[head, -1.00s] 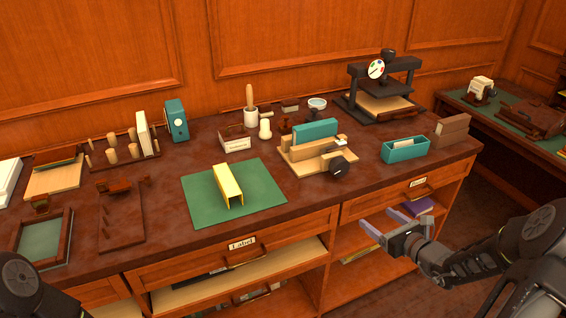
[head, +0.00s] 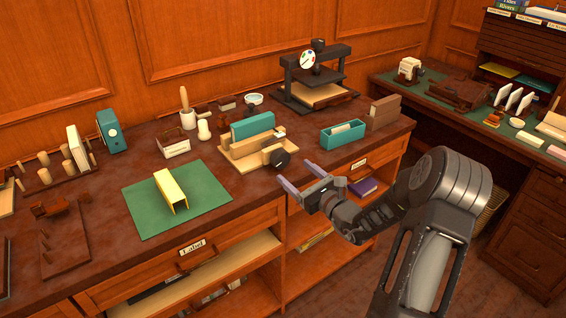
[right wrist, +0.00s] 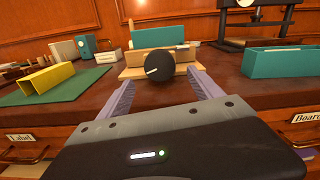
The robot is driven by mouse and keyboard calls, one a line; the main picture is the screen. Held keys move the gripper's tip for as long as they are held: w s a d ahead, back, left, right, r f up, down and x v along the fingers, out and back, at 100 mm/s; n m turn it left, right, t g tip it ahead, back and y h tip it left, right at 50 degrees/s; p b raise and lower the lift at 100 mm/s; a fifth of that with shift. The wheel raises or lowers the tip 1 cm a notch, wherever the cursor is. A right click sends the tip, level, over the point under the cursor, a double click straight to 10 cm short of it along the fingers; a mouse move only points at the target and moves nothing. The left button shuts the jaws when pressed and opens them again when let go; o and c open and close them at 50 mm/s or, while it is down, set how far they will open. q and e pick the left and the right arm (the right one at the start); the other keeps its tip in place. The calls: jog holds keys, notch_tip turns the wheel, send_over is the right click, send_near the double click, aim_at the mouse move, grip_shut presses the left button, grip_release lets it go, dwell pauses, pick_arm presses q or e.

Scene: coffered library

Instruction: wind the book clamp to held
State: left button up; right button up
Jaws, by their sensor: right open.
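The book clamp (head: 239,163) is a light wooden frame on the dark bench, with a teal book (head: 252,125) standing in it. Its round black knob (head: 279,158) faces the front edge. In the right wrist view the knob (right wrist: 159,66) shows a white pointer line slanting up to the right, and the teal book (right wrist: 155,35) stands behind it. My right gripper (head: 303,181) is open and empty, in front of the clamp and apart from it. In the right wrist view its two fingers frame the knob, which is still beyond them. My left gripper is not visible.
A green mat (head: 212,204) with a yellow folded cover (head: 171,190) lies left of the clamp. A teal box (head: 328,141) stands to its right, and a black press (head: 313,83) stands behind. The bench front edge has drawers below.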

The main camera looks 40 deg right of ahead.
aim_at(283, 162)
jog(key=w, duration=0.6)
jog(key=shift+w+d+p, duration=0.1)
jog(key=shift+w+p, duration=0.3)
jog(key=shift+c, duration=0.3)
jog(key=c, duration=1.3)
jog(key=shift+m, duration=0.3)
jog(key=m+p, duration=0.1)
jog(key=m, duration=0.2)
jog(key=shift+m, duration=0.3)
jog(key=shift+m+p, duration=0.6)
jog(key=shift+m, duration=0.5)
